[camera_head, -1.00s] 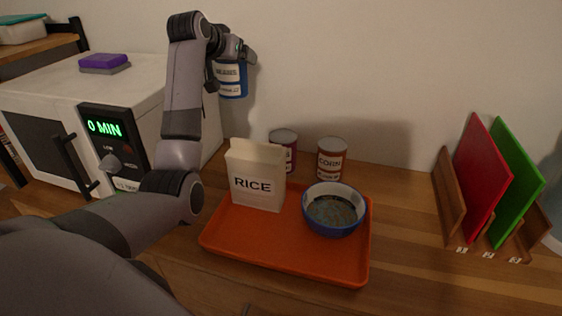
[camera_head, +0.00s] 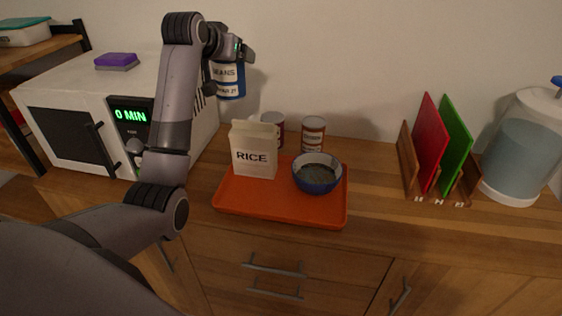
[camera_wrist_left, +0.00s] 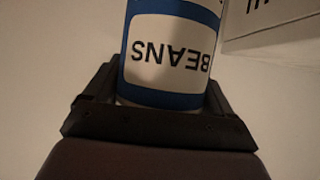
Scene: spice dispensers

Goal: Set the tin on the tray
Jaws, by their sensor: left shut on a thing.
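A blue tin with a white BEANS label (camera_head: 228,82) is held in the air by my left gripper (camera_head: 229,58), beside the microwave's right side and above counter height. In the left wrist view the tin (camera_wrist_left: 165,52) sits between the two fingers (camera_wrist_left: 160,108), which are shut on it. The orange tray (camera_head: 282,204) lies on the wooden counter, lower and to the right of the tin. A RICE carton (camera_head: 254,150) stands on its left back part and a blue bowl (camera_head: 317,180) with dark contents on its right part. My right gripper is out of view.
A CORN tin (camera_head: 313,134) and a dark red tin (camera_head: 273,130) stand behind the tray. A white microwave (camera_head: 75,115) is at the left. A rack with red and green boards (camera_head: 440,150) and a water dispenser (camera_head: 523,150) stand at the right. The tray's front strip is bare.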

